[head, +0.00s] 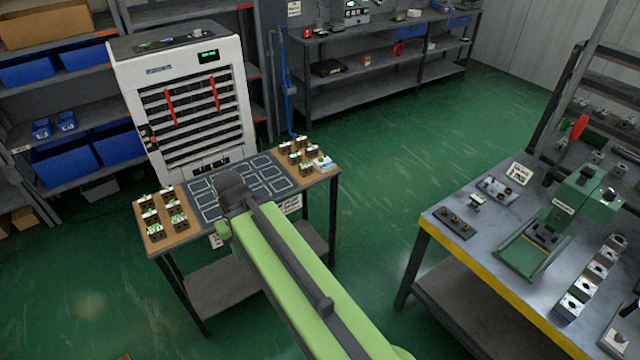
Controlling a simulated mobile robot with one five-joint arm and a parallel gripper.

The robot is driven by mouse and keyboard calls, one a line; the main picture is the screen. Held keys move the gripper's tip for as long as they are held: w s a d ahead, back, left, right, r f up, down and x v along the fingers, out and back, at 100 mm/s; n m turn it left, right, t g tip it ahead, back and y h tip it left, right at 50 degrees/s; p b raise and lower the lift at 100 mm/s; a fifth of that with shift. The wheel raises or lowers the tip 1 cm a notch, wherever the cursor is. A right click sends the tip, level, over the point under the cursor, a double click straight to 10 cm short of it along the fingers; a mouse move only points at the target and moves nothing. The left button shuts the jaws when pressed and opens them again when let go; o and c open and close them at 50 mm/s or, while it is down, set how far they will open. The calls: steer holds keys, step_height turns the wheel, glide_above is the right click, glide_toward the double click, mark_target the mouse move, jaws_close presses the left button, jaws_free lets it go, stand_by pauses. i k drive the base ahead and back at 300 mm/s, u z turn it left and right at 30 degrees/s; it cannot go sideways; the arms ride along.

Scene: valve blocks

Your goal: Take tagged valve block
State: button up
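Several silver blocks with dark round openings, which look like valve blocks (597,268), stand in a row on the right bench. More small grey blocks (597,157) sit on the rack behind that bench. A red flat piece (580,127) shows at this rack; I cannot tell whether it is a tag or what it is fixed to. My green arm reaches over the small table at the left. Its dark end (233,190) is over the outlined mat; the fingers cannot be made out, and no held object shows.
The right bench (480,262) holds a green press (572,215). Green floor (378,185) lies open between tables.

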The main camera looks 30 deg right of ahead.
mark_target(306, 169)
steer(key=u, duration=0.1)
steer(key=k, duration=0.4)
steer(key=z, duration=0.95)
steer(key=i, duration=1.85)
steer(key=u, duration=2.45)
steer(key=i, duration=0.3)
steer(key=u, duration=0.5)
steer(key=k, duration=0.15)
steer(key=z, duration=0.5)
